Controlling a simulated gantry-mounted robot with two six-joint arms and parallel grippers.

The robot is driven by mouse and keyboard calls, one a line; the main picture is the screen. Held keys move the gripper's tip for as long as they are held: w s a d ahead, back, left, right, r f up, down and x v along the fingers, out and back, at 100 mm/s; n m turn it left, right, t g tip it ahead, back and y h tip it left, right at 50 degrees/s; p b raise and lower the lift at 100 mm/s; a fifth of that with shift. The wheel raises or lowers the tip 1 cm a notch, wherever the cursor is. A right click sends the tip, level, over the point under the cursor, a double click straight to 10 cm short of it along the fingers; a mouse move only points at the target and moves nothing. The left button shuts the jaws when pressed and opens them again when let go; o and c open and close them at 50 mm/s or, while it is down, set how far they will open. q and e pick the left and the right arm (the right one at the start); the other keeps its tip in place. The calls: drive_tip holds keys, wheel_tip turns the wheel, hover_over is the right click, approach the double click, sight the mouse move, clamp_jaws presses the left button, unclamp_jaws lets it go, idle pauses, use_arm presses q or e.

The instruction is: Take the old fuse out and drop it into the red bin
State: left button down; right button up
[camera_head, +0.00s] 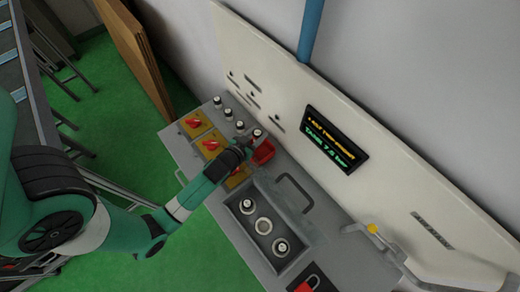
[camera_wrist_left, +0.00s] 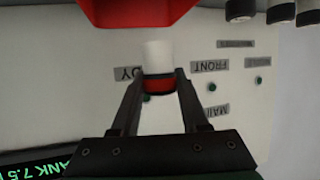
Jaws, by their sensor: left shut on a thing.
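My left gripper (camera_head: 250,143) is shut on the old fuse (camera_wrist_left: 158,68), a white cylinder with a red and a dark band, held between the fingertips in the left wrist view. In the head view its pale end (camera_head: 257,133) shows beside the fingers. The red bin (camera_head: 264,153) is on the console right by the gripper. Its red wall (camera_wrist_left: 135,10) shows at the top edge of the upside-down wrist view, so the fuse appears above it, apart from it. An open fuse bay (camera_head: 240,232) holds two fuses with an empty round socket (camera_head: 263,225) between them. My right gripper is not in view.
Several posts (camera_head: 228,113) stand along the console's back edge. Yellow plates with red switches (camera_head: 194,122) lie left of the gripper. A handle (camera_head: 297,190), a yellow-knobbed lever (camera_head: 372,229) and a red lock sign (camera_head: 308,285) are to the right. A pale panel with a display (camera_head: 334,139) rises behind.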

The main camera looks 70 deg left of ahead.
use_arm(q)
wheel_tip(320, 180, down, 5)
drive_tip(key=b, duration=0.3)
drive_tip(key=shift+b, duration=0.4)
drive_tip(key=shift+r, duration=0.1)
drive_tip(key=shift+c, duration=1.6)
unclamp_jaws()
drive_tip(key=v, duration=1.1)
drive_tip(key=shift+s+r+p, duration=0.2)
drive_tip(key=shift+p, duration=0.15)
drive_tip(key=shift+d, duration=0.15)
